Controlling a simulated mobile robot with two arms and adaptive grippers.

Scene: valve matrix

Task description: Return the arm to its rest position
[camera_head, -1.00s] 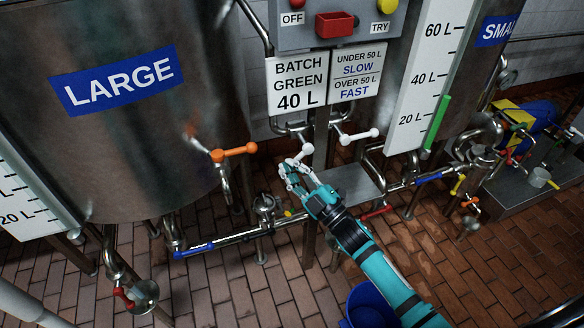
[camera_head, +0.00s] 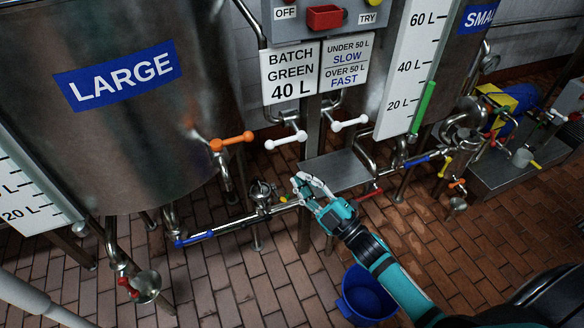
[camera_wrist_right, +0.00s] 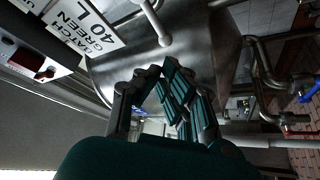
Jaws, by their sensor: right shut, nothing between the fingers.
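My right arm comes in from the lower right in the head view. Its gripper (camera_head: 302,184) is shut and empty, in front of the pipework and just left of a grey metal shelf (camera_head: 337,171). In the right wrist view the gripper's fingers (camera_wrist_right: 160,80) close together in front of the large steel tank (camera_wrist_right: 195,45). Two white valve handles (camera_head: 286,140) and (camera_head: 350,123) are above the gripper, apart from it. My left gripper is not in view.
The tank labelled LARGE (camera_head: 115,120) stands at left, with an orange handle (camera_head: 231,141). A sign (camera_head: 291,74) reads BATCH GREEN 40 L. A blue bucket (camera_head: 367,294) is on the brick floor below my right arm. Open floor (camera_head: 450,240) lies to the right.

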